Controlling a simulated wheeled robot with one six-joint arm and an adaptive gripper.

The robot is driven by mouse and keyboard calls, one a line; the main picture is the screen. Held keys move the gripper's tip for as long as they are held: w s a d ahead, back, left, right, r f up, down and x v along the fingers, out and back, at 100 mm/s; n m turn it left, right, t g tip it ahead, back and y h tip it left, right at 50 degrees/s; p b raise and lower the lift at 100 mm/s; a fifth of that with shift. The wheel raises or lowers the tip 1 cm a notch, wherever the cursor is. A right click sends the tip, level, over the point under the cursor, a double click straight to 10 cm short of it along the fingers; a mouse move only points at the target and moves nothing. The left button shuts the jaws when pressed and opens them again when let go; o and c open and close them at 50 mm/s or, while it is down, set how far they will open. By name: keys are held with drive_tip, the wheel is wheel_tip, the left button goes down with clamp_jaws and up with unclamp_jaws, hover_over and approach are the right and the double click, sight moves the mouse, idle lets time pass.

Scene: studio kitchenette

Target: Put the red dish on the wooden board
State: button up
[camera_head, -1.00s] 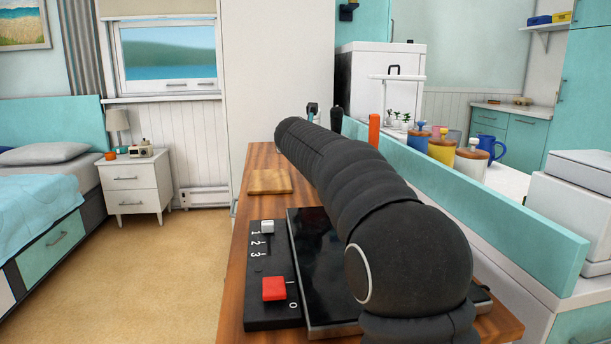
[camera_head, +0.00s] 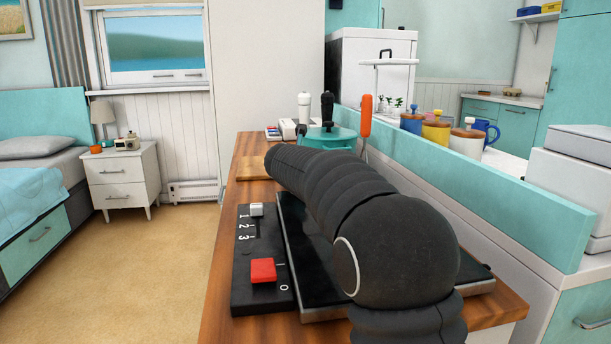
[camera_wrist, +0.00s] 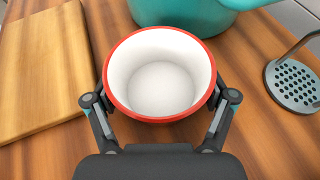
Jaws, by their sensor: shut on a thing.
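The red dish (camera_wrist: 159,113) shows in the wrist view as a round bowl with a red rim and white inside. It is upright and looks empty. My gripper (camera_wrist: 160,105) has one finger on each side of it and is shut on it. The wooden board (camera_wrist: 40,75) lies to the left of the dish in the wrist view, apart from it. In the head view the board (camera_head: 248,170) shows at the far left of the counter, partly behind my arm. The dish and my gripper are hidden behind my arm there.
A teal pot (camera_wrist: 190,14) stands just beyond the dish; it also shows in the head view (camera_head: 325,137). A slotted metal utensil (camera_wrist: 293,85) is on the right. A black hob panel (camera_head: 262,285) lies nearer. A teal ledge (camera_head: 480,195) borders the counter's right.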

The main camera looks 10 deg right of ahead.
drive_tip(key=shift+f, duration=0.1)
drive_tip(key=o, duration=1.2)
drive_tip(key=shift+o, duration=0.2)
